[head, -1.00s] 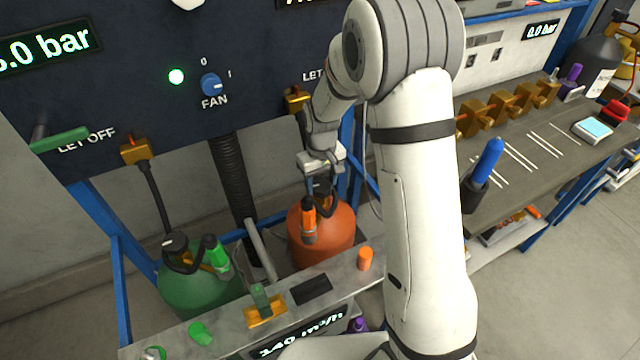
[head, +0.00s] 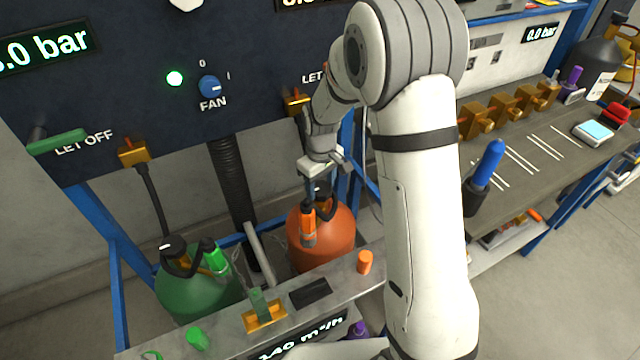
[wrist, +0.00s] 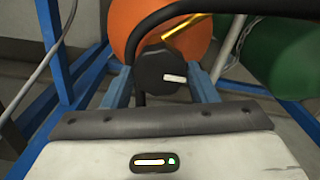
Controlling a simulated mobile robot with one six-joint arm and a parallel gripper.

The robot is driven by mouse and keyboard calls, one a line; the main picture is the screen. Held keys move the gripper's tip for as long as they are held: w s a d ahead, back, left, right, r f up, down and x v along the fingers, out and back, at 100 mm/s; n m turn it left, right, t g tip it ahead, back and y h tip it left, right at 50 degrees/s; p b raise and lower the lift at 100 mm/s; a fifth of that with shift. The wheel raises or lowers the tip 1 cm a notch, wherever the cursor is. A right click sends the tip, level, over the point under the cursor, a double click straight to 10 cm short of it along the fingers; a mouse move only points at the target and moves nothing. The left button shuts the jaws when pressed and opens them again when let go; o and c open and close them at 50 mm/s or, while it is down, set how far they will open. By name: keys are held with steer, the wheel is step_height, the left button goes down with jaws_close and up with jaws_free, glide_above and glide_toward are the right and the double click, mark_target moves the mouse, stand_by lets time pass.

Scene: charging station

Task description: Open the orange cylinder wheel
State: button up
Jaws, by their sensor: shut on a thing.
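The orange cylinder (head: 335,240) stands on the floor behind the grey ledge, and its rounded top shows in the wrist view (wrist: 128,30). Its wheel is a black knob with a white mark (wrist: 165,75), set on top of the cylinder. My gripper (wrist: 162,88) points down at it from above, with one blue-grey finger on each side of the wheel, shut on it. The white mark lies roughly level, right of the wheel's middle in the wrist view. In the head view my gripper (head: 320,182) covers much of the wheel.
An orange connector (head: 307,228) and black hose hang beside the wheel. The green cylinder (head: 190,290) with its own black wheel (head: 172,246) stands to the left. The dark panel (head: 150,60) rises behind, and blue frame posts (head: 105,225) stand nearby.

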mark_target(320, 188)
steer(key=o, duration=1)
steer(key=shift+w+a, duration=0.1)
step_height(320, 188, up, 8)
steer(key=shift+f, duration=0.1)
steer(key=s+d+r+m+t, duration=0.1)
steer(key=s+d+r+m, duration=0.1)
steer(key=s, duration=0.6)
steer(key=s+d+r+m, duration=0.3)
steer(key=s+d+r, duration=0.1)
steer(key=s, duration=0.4)
steer(key=s+d+r+m+t, duration=0.1)
steer(key=s+d+r+m, duration=0.1)
steer(key=s+d+r, duration=0.2)
steer(key=shift+s+d+m+t, duration=0.15)
steer(key=shift+s+m, duration=0.05)
steer(key=shift+s, duration=0.75)
steer(key=shift+s+d+m+t, duration=0.15)
steer(key=shift+s+m, duration=0.05)
steer(key=shift+s, duration=0.75)
